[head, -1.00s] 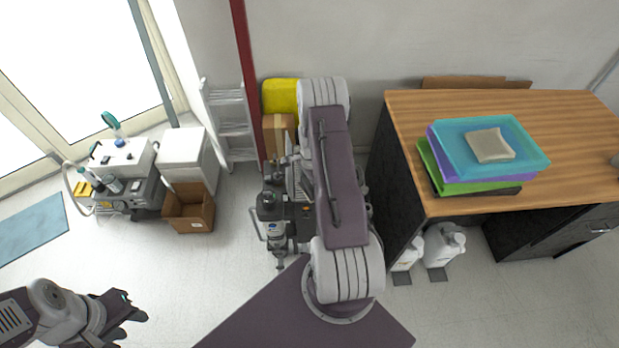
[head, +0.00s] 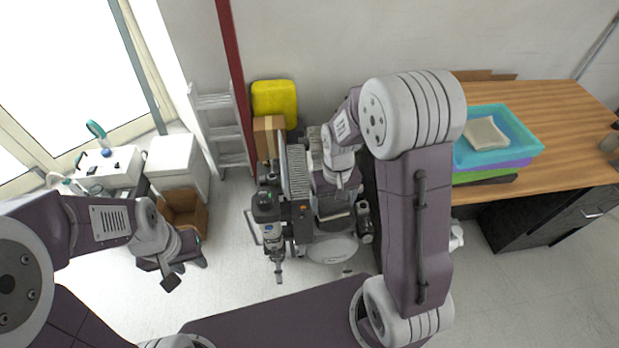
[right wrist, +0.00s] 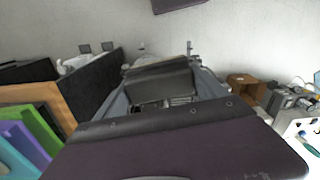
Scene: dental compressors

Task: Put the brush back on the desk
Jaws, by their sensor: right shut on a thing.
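The wooden desk (head: 555,110) stands at the right in the head view. In the right wrist view its edge (right wrist: 50,96) shows at the left. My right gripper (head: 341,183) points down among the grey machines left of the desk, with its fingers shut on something. What it holds is too small and hidden to make out, and I cannot pick out the brush for sure in either view. My left gripper (head: 183,277) is low at the left over the floor. It looks open and empty.
A teal tray (head: 515,135) with a beige cloth (head: 485,133) is stacked on trays on the desk.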

